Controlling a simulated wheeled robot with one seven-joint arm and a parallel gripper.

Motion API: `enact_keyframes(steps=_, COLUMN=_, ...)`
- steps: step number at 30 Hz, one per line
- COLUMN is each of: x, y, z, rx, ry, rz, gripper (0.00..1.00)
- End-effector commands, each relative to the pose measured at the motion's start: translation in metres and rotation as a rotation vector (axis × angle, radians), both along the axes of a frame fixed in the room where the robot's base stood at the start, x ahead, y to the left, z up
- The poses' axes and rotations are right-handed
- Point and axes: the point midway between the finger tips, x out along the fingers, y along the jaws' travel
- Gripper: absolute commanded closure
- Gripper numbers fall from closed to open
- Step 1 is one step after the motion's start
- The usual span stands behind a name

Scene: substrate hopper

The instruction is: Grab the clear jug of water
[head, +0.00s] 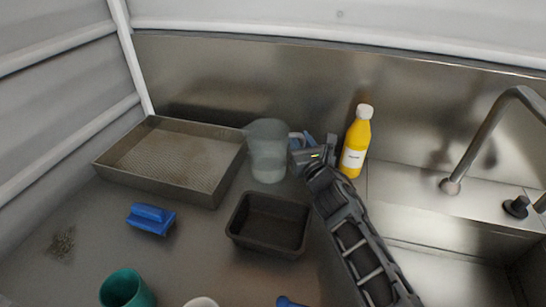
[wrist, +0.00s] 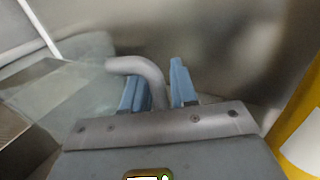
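The clear jug (head: 268,152) stands upright on the metal counter, to the right of the baking tray. It is see-through, and water is hard to make out in it. In the wrist view the jug (wrist: 65,85) is at the left, and its grey handle (wrist: 140,67) curves down between my gripper's blue fingers (wrist: 160,88). The fingers sit close on both sides of the handle, with the handle filling most of the narrow gap. In the head view my gripper (head: 301,141) is at the jug's right side. The handle's lower part is hidden.
A yellow bottle (head: 355,146) stands just right of my gripper. A metal tray (head: 173,194) is left of the jug, a dark loaf pan (head: 268,247) in front. A blue object (head: 150,218), a teal cup (head: 126,289) and a tap (head: 484,138) are farther off.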

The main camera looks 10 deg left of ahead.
Motion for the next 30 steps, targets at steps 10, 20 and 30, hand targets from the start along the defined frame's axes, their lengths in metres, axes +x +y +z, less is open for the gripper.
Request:
enact_keyframes(steps=10, x=-0.0003, y=-0.0001, z=0.0000, rx=0.000, ry=0.000, rz=0.000, gripper=0.96)
enact_keyframes(steps=20, x=-0.0005, y=0.0001, z=-0.0001, rx=0.000, ry=0.000, rz=0.001, gripper=1.00)
enact_keyframes(steps=30, x=-0.0002, y=0.0001, z=0.0015, rx=0.002, ry=-0.001, rz=0.001, gripper=1.00)
